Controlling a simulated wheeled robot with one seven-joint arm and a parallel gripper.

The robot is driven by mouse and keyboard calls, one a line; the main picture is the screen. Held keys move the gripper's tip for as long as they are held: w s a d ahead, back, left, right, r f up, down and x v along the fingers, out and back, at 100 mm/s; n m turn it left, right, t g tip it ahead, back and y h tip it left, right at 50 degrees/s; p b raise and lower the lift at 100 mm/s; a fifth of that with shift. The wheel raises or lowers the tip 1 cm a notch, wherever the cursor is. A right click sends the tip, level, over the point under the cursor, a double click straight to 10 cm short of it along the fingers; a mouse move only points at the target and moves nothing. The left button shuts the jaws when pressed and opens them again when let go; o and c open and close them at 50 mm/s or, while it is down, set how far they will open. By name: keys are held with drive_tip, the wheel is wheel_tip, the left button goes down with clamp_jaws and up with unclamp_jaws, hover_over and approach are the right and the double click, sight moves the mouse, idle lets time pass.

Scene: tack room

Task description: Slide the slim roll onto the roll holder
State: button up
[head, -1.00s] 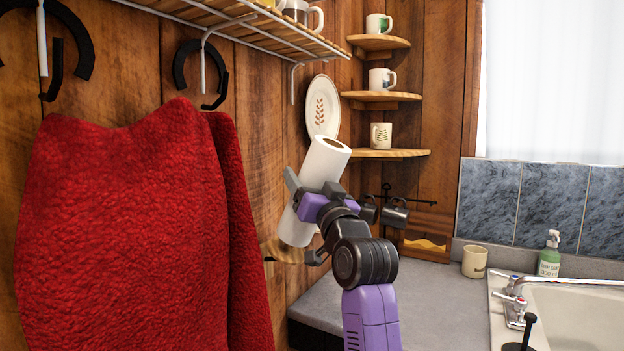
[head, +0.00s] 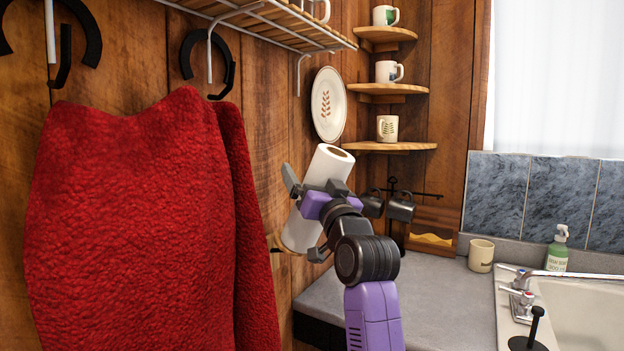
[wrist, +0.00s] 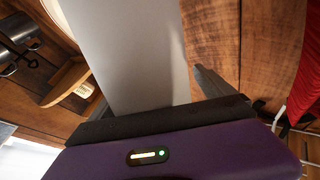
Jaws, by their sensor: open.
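The slim roll (head: 326,168) is a white paper roll, tilted with its upper end leaning right and its open core facing up. My gripper (head: 306,217) is around the roll's middle, with one finger on its upper left and the other at its lower right. The jaws are open. In the wrist view the roll (wrist: 135,50) stands as a broad white surface close in front of my gripper, with one finger beside it. A small tan part, seemingly the roll holder (head: 273,243), shows at the wooden wall behind the roll's lower end. Whether the roll sits on it is hidden.
A red towel (head: 150,220) hangs from dark hooks at left. A wire-edged shelf (head: 285,25) is above. A plate (head: 328,104) and corner shelves with mugs (head: 388,128) are behind.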

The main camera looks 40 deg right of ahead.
drive_tip(key=shift+b+v, duration=0.65)
drive_tip(key=shift+v, duration=3.25)
drive_tip(key=shift+f, duration=0.1)
drive_tip(key=s+a+f+n+g+y, duration=0.1)
drive_tip(key=s+a+f, duration=0.35)
drive_tip(key=f, duration=0.55)
drive_tip(key=s+a+f+n+g+y, duration=0.1)
drive_tip(key=s+a+f+n+y, duration=0.3)
drive_tip(key=f, duration=0.7)
drive_tip(key=s+a+f+m+h, duration=0.1)
drive_tip(key=s+a+f, duration=0.3)
drive_tip(key=f, duration=0.6)
drive_tip(key=s+a+f+n+g+y, duration=0.1)
drive_tip(key=s+a+f, duration=0.2)
drive_tip(key=s, duration=0.7)
drive_tip(key=s+a+f+n+g+y, duration=0.1)
drive_tip(key=s+a+f, duration=0.1)
drive_tip(key=s, duration=0.8)
drive_tip(key=s+a+f+g+y, duration=0.1)
drive_tip(key=s+a+f+g, duration=0.1)
drive_tip(key=s, duration=0.8)
drive_tip(key=shift+a+f+n, duration=0.4)
drive_tip(key=shift+a+f, duration=0.45)
drive_tip(key=shift+s, duration=0.15)
